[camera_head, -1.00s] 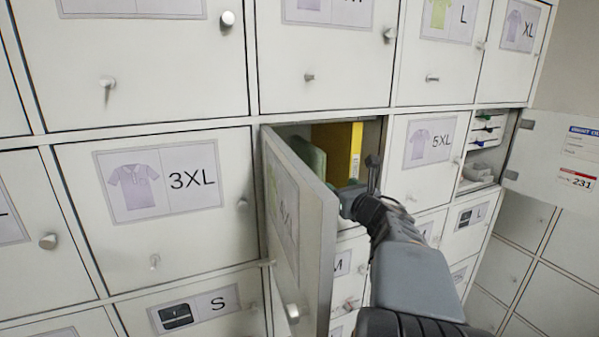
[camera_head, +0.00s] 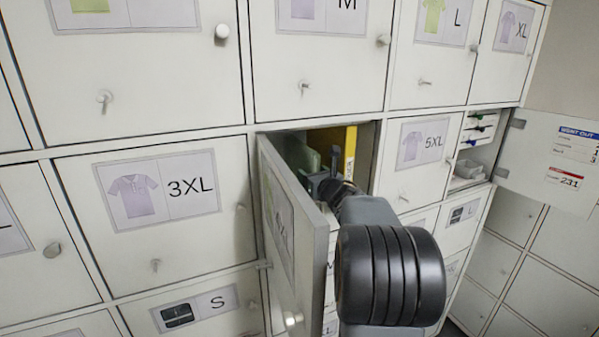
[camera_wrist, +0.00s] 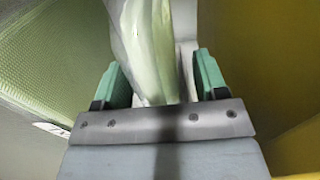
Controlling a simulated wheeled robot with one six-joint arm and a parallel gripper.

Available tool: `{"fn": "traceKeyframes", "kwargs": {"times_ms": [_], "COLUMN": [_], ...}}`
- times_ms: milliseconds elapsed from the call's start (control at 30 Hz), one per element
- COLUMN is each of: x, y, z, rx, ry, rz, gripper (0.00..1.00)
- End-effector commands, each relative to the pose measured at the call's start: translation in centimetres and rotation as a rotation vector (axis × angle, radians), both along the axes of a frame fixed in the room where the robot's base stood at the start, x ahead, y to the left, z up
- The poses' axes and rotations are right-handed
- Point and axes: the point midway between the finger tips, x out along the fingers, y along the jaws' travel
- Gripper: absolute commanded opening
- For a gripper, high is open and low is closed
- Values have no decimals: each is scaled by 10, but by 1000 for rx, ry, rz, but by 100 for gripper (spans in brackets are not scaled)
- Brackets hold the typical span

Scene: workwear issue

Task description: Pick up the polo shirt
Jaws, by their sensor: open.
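A pale green, glossy, folded bundle, which looks like the polo shirt in clear wrapping (camera_wrist: 148,45), stands upright between my fingers in the wrist view. My gripper (camera_wrist: 158,80) is open, with one green fingertip on each side of it. A gap shows on the right; contact on the left is unclear. In the head view my gripper (camera_head: 326,184) is inside the open locker compartment. Pale green material (camera_head: 309,158) shows beyond it, partly hidden by the door and my gripper. I cannot tell whether it is the same bundle.
The open compartment door (camera_head: 292,235) stands close left of my arm. A yellow item (camera_head: 350,150) stands on the compartment's right side; yellow also fills the wrist view's right (camera_wrist: 265,60). A green textured surface (camera_wrist: 50,50) is on the left. Another door (camera_head: 555,160) hangs open at right.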

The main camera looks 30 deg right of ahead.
Motion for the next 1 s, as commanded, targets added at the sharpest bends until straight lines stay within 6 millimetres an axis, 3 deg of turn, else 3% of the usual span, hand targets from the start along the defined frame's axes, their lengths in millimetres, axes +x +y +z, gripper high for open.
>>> {"fn": "traceKeyframes", "kwargs": {"times_ms": [333, 900, 1000], "x": [4, 4, 4], "y": [-1, -1, -1], "z": [-1, 0, 0], "rx": [0, 0, 0], "ry": [0, 0, -1], "rz": [-1, -1, 0], "gripper": [64, 9, 7]}}
